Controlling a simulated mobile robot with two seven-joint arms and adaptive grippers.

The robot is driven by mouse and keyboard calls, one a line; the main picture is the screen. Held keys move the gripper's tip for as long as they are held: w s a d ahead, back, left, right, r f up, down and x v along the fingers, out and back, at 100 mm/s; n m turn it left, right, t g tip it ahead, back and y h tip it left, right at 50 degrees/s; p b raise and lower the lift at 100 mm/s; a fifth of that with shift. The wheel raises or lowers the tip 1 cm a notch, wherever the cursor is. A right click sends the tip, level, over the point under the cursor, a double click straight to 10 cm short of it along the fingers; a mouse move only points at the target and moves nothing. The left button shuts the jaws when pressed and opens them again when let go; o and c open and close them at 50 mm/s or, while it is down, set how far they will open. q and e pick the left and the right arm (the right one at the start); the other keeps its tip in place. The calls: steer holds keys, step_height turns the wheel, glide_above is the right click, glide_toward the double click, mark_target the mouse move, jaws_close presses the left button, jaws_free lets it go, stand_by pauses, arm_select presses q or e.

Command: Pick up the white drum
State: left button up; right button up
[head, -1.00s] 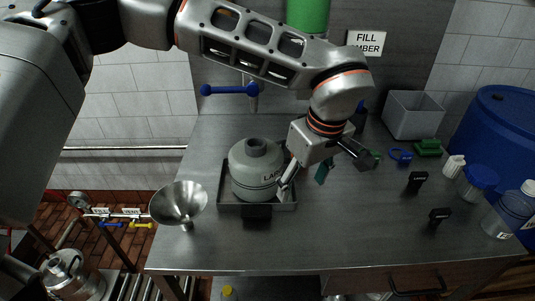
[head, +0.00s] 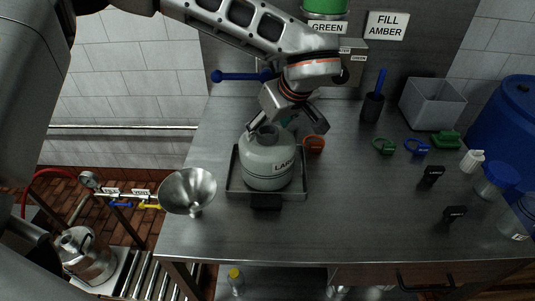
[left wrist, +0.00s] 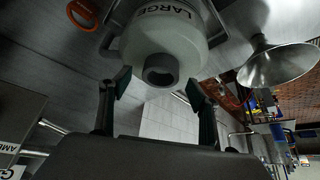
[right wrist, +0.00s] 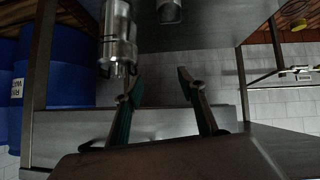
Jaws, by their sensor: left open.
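The white drum (head: 268,165) is a squat pale container with a short neck and a label reading LARGE. It stands upright in a shallow grey tray (head: 298,190) on the metal table. It also shows in the left wrist view (left wrist: 165,40), its dark neck opening facing the camera. My left gripper (head: 285,125) is open just behind and above the drum's neck. In the left wrist view its two fingers (left wrist: 158,88) are spread on either side of the neck, apparently not touching it. My right gripper (right wrist: 160,86) is open and empty, facing the area under the table.
A metal funnel (head: 188,190) sits left of the tray. An orange ring (head: 314,144) lies close right of the drum. A grey bin (head: 432,104), blue and green rings and black-labelled items are at the right. The table's front middle is clear.

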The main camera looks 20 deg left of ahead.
arm_select(q)
steer(key=shift+w+f, duration=0.1)
steer(key=shift+f, duration=0.1)
steer(key=c, duration=1.6)
steer(key=shift+w+r, duration=0.1)
steer(key=shift+r, duration=0.05)
jaws_close()
